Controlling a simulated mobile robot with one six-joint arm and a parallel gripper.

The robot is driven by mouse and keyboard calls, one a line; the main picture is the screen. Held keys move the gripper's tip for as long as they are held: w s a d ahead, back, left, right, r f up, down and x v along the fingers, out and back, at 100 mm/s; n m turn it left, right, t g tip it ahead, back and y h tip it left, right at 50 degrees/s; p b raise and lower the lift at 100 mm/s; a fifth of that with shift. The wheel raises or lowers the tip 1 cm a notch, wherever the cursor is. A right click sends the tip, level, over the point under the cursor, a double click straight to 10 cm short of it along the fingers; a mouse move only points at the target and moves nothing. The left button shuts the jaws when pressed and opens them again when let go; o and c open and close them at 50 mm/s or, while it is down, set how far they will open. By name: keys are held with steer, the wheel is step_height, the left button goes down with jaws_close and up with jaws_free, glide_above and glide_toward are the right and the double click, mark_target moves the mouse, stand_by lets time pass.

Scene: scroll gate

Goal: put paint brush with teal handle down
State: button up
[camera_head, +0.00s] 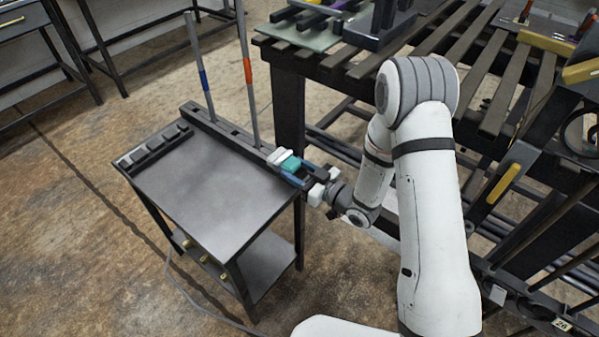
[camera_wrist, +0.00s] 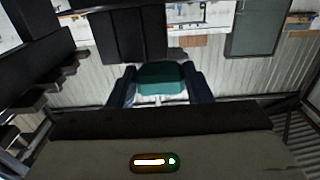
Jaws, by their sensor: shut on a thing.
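The paint brush with the teal handle (camera_head: 291,164) is in my gripper (camera_head: 301,171), at the right end of the small dark cart (camera_head: 205,190). In the wrist view the teal handle (camera_wrist: 160,79) sits between the two fingers of my gripper (camera_wrist: 160,88). My gripper is shut on it. A pale part beside the teal shows in the head view, toward the cart's back rail. I cannot tell whether the brush touches the cart or rail.
The cart's dark rail (camera_head: 230,134) runs along its back edge and holds upright rods with a blue band (camera_head: 203,80) and an orange band (camera_head: 247,70). A small slotted rack (camera_head: 150,151) lies at the left. The cart's top is otherwise clear. A slatted bench (camera_head: 430,40) stands behind.

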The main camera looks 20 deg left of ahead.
steer(key=shift+f+b, duration=0.7)
steer(key=shift+b, duration=0.1)
steer(key=o, duration=0.9)
steer(key=shift+r, duration=0.1)
steer(key=shift+r+p, duration=0.55)
steer(key=shift+p, duration=0.25)
steer(key=shift+s+d+r, duration=0.1)
steer(key=shift+d, duration=0.25)
steer(key=v, duration=1.1)
steer(key=shift+s+d, duration=0.1)
steer(key=shift+d, duration=0.05)
